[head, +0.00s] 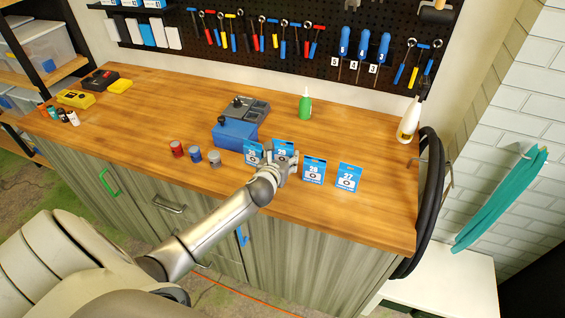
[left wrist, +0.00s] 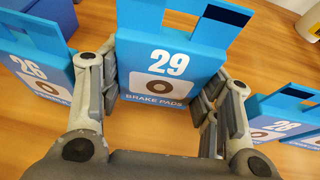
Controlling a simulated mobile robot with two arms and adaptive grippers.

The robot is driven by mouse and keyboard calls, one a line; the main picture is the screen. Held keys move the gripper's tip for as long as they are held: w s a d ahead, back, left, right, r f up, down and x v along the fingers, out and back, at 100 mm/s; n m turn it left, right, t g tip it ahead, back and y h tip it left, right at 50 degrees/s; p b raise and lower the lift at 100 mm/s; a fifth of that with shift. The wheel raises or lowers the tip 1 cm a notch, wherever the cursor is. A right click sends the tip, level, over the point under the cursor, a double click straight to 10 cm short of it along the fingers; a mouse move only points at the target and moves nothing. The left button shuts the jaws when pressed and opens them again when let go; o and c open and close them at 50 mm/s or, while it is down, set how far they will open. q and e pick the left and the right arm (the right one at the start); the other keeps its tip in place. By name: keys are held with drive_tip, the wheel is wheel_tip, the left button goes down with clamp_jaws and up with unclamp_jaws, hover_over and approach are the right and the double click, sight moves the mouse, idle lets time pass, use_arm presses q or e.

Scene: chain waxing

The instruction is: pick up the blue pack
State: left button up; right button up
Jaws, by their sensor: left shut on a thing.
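My left gripper (head: 285,168) is shut on the blue brake pads pack numbered 29 (head: 284,148), with a finger at each side of its lower part. In the left wrist view, pack 29 (left wrist: 172,58) stands large between the fingers (left wrist: 158,88). It sits a little higher in the head view than its neighbours; I cannot tell whether its base touches the bench. Similar blue packs stand beside it: one numbered 26 (head: 252,152) on the left, 28 (head: 314,168) and 27 (head: 349,177) on the right. My right gripper is out of view.
The wooden bench (head: 365,135) is clear behind packs 28 and 27. A blue box (head: 230,136) is close behind pack 26. Small jars (head: 195,155) stand to the left. A green bottle (head: 305,104) and a white bottle (head: 409,122) stand farther back.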

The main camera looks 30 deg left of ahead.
use_arm(q)
drive_tip(key=s+r, duration=0.1)
drive_tip(key=r, duration=0.1)
drive_tip(key=s+d+r, duration=0.1)
drive_tip(key=r, duration=0.1)
drive_tip(key=s+r, duration=0.2)
drive_tip(key=shift+d+r, duration=0.15)
drive_tip(key=shift+d, duration=0.25)
drive_tip(key=b, duration=0.2)
approach(284, 147)
drive_tip(key=v, duration=0.3)
drive_tip(key=d+v, duration=0.1)
drive_tip(key=v, duration=0.1)
drive_tip(key=shift+d+r, duration=0.1)
drive_tip(key=shift+r, duration=0.25)
